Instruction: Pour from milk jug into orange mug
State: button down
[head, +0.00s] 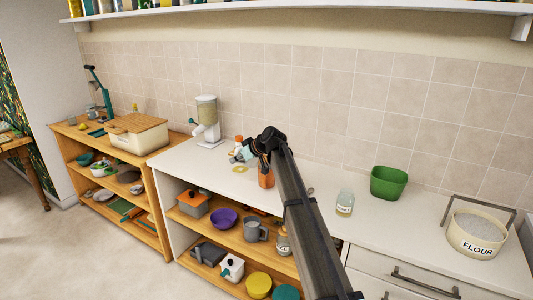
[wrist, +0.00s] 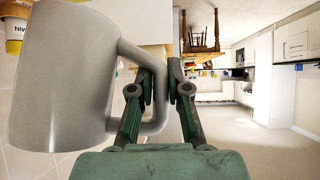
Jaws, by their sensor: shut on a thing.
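My gripper (wrist: 162,72) is shut on the handle of a grey jug (wrist: 62,80), the milk jug by its look. The jug fills the left of the wrist view, beside the fingers. Its inside does not show, so I cannot tell whether it holds milk. In the head view my gripper (head: 248,151) is over the white counter, partly hidden by my arm. An orange vessel (head: 266,179), seemingly the orange mug, stands on the counter just below and to the right of my gripper. My arm hides part of it.
A white dispenser (head: 206,122) stands left on the counter (head: 185,155). A yellow flat piece (head: 240,169) lies left of the orange vessel. A glass jar (head: 345,203), a green tub (head: 388,183) and a flour bowl (head: 477,233) stand to the right. Shelves below hold a grey mug (head: 256,230) and other kitchenware.

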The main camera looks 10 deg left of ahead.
jog(key=shift+s+a+h+p, duration=0.25)
jog(key=shift+a+h+p, duration=0.1)
jog(key=shift+h+p, duration=0.1)
jog(key=shift+f+n, duration=0.3)
jog(key=shift+f, duration=0.15)
jog(key=shift+w+d, duration=0.1)
jog(key=shift+r, duration=0.1)
jog(key=shift+r+h+p, duration=0.5)
jog(key=shift+r+h, duration=0.05)
jog(key=shift+r, duration=0.95)
jog(key=shift+t, duration=0.3)
